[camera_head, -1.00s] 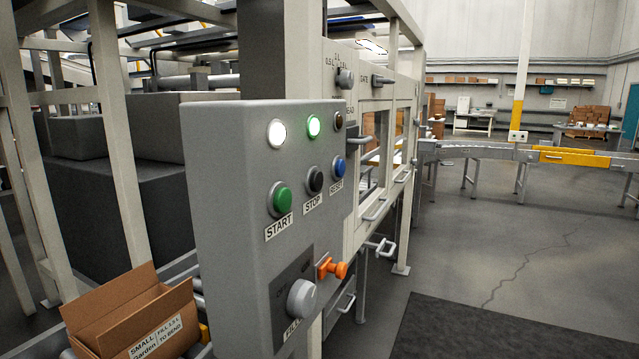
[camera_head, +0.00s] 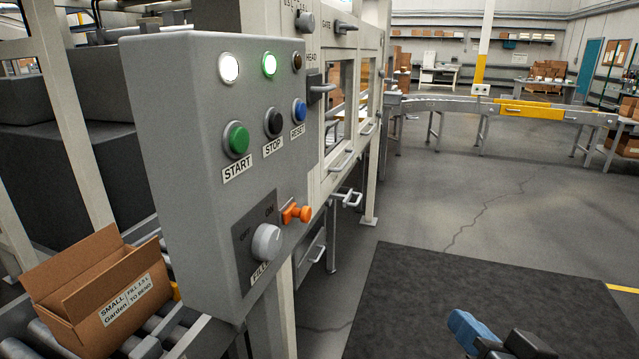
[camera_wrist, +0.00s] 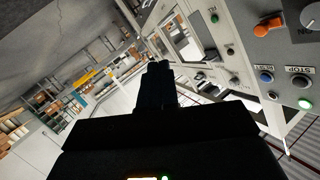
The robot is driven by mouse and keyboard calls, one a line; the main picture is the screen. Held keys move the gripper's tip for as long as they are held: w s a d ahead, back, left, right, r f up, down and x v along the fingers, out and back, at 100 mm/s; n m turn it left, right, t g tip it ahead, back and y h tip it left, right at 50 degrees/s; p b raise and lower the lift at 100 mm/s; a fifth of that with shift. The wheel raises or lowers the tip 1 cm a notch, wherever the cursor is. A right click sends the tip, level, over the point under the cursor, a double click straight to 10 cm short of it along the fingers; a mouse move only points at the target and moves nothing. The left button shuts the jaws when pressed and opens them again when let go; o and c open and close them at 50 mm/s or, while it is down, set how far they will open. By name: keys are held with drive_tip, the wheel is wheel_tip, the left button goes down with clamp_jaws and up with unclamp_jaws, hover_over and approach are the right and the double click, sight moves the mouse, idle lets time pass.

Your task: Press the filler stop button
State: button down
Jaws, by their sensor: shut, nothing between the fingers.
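The grey control box (camera_head: 150,130) stands on the left in the head view. Its black STOP button (camera_head: 273,123) sits between the green START button (camera_head: 236,139) and the blue RESET button (camera_head: 299,110). In the wrist view, which is turned about, the STOP button (camera_wrist: 299,82) is at the right edge beside the blue RESET button (camera_wrist: 266,77). My gripper (camera_wrist: 159,72) is shut and empty, pointing ahead, apart from the box. In the head view part of my arm shows at the bottom right, well right of the box.
White and green lamps are lit above the buttons. An orange knob (camera_head: 297,213) and a grey rotary knob (camera_head: 267,242) sit below. An open cardboard box (camera_head: 98,290) rests on rollers. Door handles stick out behind the panel. The dark mat (camera_head: 450,290) is clear.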

sight(276, 123)
drive_tip(key=w+a+r+m+y, duration=0.1)
drive_tip(key=w+a+r, duration=0.2)
drive_tip(key=r, duration=0.4)
drive_tip(key=w+a+r+m+y, duration=0.1)
drive_tip(key=w+a+r+y, duration=0.1)
drive_tip(key=a+r, duration=0.3)
drive_tip(key=w+a+r+m+g+y+b, duration=0.1)
drive_tip(key=w+a+r, duration=0.3)
drive_tip(key=r, duration=0.6)
drive_tip(key=shift+w+r+y, duration=0.2)
drive_tip(key=shift+r+y, duration=0.1)
drive_tip(key=shift+r, duration=0.1)
drive_tip(key=shift+a, duration=0.1)
drive_tip(key=w+a+b, duration=0.1)
drive_tip(key=w+a, duration=0.2)
drive_tip(key=a, duration=0.5)
drive_tip(key=shift+a, duration=0.1)
idle(1.1)
drive_tip(key=shift+w+a, duration=0.1)
drive_tip(key=shift+a, duration=0.2)
